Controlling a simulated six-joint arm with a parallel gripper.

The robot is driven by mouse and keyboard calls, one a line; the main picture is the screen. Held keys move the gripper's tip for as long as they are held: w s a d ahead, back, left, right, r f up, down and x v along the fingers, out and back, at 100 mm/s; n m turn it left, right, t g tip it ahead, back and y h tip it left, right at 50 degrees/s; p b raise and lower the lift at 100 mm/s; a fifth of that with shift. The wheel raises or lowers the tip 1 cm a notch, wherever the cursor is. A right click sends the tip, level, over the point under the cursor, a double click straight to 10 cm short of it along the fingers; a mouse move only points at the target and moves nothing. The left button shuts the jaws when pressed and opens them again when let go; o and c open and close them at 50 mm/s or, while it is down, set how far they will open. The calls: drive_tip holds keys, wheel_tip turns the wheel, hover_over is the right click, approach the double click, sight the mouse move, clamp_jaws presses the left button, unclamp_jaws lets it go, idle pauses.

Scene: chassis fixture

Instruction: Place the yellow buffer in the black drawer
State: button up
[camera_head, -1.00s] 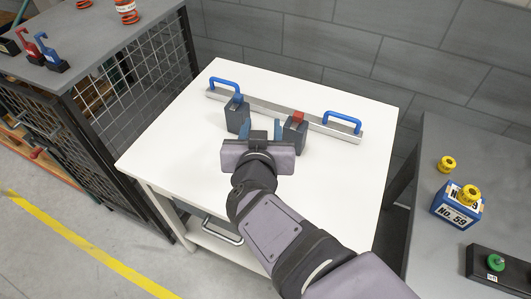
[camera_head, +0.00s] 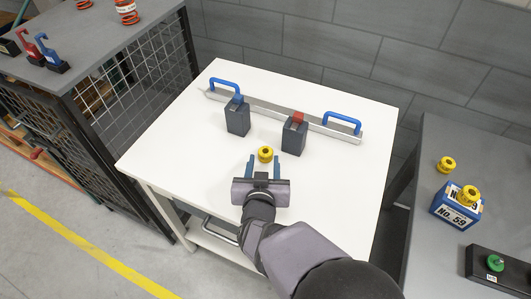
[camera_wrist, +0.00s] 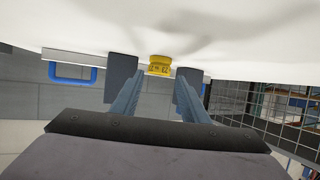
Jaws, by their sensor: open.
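A yellow buffer (camera_head: 265,154) stands on the white table, in front of two dark blocks. It also shows in the wrist view (camera_wrist: 159,66), where the table appears at the top. My gripper (camera_head: 263,169) is open, its two blue fingers spread with nothing held between them. The buffer is just beyond the fingertips, roughly centred between them. A dark drawer with a metal handle (camera_head: 221,232) sits under the front of the white table, partly hidden by my arm. I cannot tell whether it is open.
Dark blocks, one blue-topped (camera_head: 237,120) and one red-topped (camera_head: 294,138), stand before a metal rail (camera_head: 270,113) with blue handles. On the right grey table are another yellow buffer (camera_head: 446,164) and a blue box (camera_head: 455,212) with a yellow piece on top. The white table's left side is clear.

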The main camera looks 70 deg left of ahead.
sight(266, 149)
drive_tip(key=shift+p+x, duration=0.9)
drive_tip(key=shift+x, duration=2.3)
drive_tip(key=c, duration=0.9)
drive_tip(key=shift+r, duration=0.15)
wheel_tip(266, 149, up, 18)
drive_tip(key=shift+p, duration=0.8)
